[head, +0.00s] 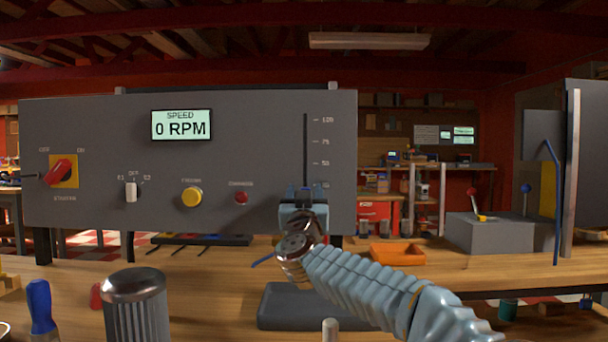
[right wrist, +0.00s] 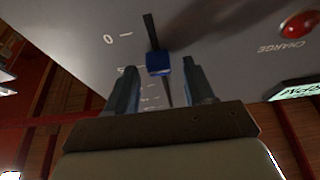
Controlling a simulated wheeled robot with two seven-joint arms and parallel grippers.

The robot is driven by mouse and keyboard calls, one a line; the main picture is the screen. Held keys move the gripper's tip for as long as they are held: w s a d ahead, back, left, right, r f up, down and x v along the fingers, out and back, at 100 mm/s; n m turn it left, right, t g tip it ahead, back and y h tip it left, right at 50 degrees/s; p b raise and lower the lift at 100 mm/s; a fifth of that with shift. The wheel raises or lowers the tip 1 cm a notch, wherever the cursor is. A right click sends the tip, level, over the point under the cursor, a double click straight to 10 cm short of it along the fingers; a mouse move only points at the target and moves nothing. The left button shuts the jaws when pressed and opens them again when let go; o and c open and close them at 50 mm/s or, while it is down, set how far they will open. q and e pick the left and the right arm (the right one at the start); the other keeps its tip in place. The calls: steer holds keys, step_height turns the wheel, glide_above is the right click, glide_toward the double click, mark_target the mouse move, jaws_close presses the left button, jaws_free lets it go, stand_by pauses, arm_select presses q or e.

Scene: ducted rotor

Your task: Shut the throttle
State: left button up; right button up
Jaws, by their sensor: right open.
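The throttle is a vertical slot (head: 305,145) with a scale at the right of the grey panel (head: 100,125). In the head view my gripper hides the knob and the slot's lower end. My right gripper (head: 304,192) is in front of that lower end. In the right wrist view its open fingers (right wrist: 160,82) stand either side of the knob, with gaps visible. My left gripper is not in view.
The speed display (head: 181,125) reads 0 RPM. The panel also has a red starter switch (head: 60,172), a small toggle (head: 131,191), a yellow button (head: 191,197) and a red charge light (head: 241,198). A metal cylinder (head: 137,300) and an orange tray (head: 397,254) stand on the bench.

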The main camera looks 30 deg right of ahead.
steer(key=r, duration=0.2)
steer(key=r+p, duration=0.1)
steer(key=shift+s+a+r, duration=0.2)
steer(key=shift+s+r, duration=0.05)
steer(key=shift+r, duration=0.1)
steer(key=s+a+r+p, duration=0.2)
steer(key=s+a+r, duration=0.5)
steer(key=s, duration=0.4)
steer(key=shift+s+r, duration=0.25)
steer(key=shift+r, duration=0.55)
steer(key=shift+c, duration=0.4)
steer(key=s+d+f+m+g+y+p, duration=0.2)
steer(key=d+f+m+y+p, duration=0.3)
steer(key=f+m+y, duration=0.6)
steer(key=w+d+f+m+h+b, duration=0.1)
steer(key=w+d+m+h, duration=0.1)
steer(key=w, duration=1.1)
steer(key=shift+w+d+f+m, duration=0.2)
steer(key=shift+w+d+m, duration=0.1)
steer(key=shift+d, duration=0.3)
